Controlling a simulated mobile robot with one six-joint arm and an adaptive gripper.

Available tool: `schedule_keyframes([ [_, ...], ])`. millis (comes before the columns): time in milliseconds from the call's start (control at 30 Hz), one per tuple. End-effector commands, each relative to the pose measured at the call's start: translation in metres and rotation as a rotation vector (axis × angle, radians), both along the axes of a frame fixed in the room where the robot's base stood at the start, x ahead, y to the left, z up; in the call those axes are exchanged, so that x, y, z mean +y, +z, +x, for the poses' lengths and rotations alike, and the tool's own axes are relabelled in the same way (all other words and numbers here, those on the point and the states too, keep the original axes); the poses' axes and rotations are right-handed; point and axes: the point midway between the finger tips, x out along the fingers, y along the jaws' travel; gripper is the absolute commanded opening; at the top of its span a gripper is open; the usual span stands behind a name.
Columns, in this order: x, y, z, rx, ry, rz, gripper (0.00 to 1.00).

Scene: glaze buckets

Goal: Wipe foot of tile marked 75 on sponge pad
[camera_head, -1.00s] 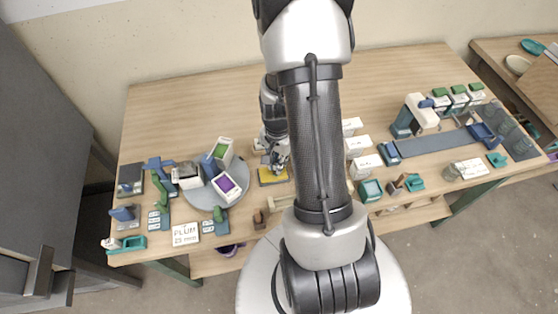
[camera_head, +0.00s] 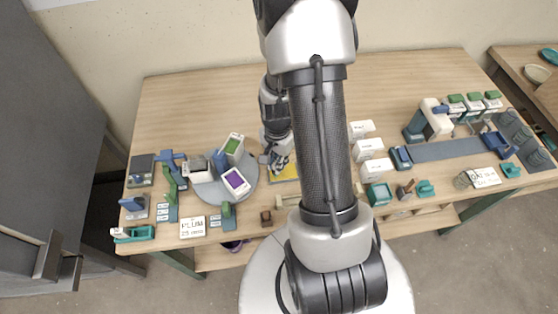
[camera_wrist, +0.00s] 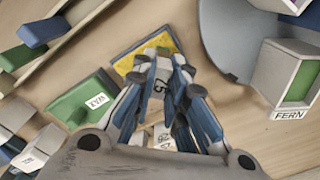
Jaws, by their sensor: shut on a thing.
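My gripper (camera_head: 277,164) is over the table, at the left edge of the yellow sponge pad (camera_head: 290,173) in the head view. In the wrist view my gripper (camera_wrist: 168,98) is shut on a pale tile (camera_wrist: 159,88). A dark number that looks like 75, partly covered by the fingers, shows on the tile. The sponge pad (camera_wrist: 128,64), yellow with a blue border, lies just beyond the fingertips. The tile's far end appears over the pad's near edge; I cannot tell whether its foot touches. The fingers hide part of the tile and pad.
A grey round turntable (camera_head: 208,191) left of the pad bears glaze buckets with green and purple faces. The FERN bucket (camera_wrist: 284,78) stands close right in the wrist view. A green block (camera_wrist: 80,100) is at left. White boxes (camera_head: 367,149) stand right of my arm.

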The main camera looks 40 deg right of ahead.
Motion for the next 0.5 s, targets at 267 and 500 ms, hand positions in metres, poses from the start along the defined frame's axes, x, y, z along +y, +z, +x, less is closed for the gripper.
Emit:
schedule_keyframes([
  [267,-0.011,-0.001,-0.007,-0.001,-0.002,-0.001,0.00],
  [500,-0.016,-0.001,-0.009,-0.001,-0.001,-0.001,0.00],
])
